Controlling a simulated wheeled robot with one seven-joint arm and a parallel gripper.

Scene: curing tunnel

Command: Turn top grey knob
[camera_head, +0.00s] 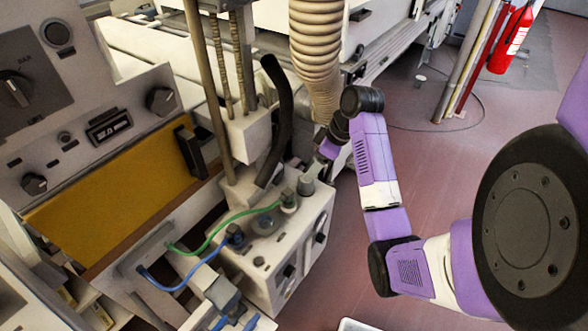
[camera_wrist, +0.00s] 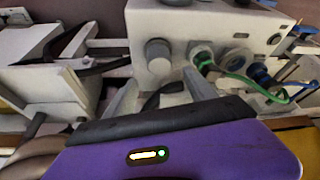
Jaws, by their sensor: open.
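The top grey knob (camera_wrist: 158,56) is a short cylinder on the white control box (camera_wrist: 185,20). In the head view the knob (camera_head: 306,185) is at the box's upper end, beside the green hose's fitting, and partly hard to make out. My gripper (camera_wrist: 160,90) is open and empty, with its fingers pointing toward the knob. In the wrist view the knob lies just beyond and between the fingertips; I cannot tell whether they touch it. In the head view my gripper (camera_head: 315,171) is right by the knob.
A green hose (camera_head: 225,222) and a blue hose (camera_head: 185,284) run from fittings on the box. A black curved hose (camera_head: 280,115) and a ribbed duct (camera_head: 316,50) stand close behind. Dark knobs (camera_head: 289,271) are on the box's side. Open floor (camera_head: 450,180) lies to the right.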

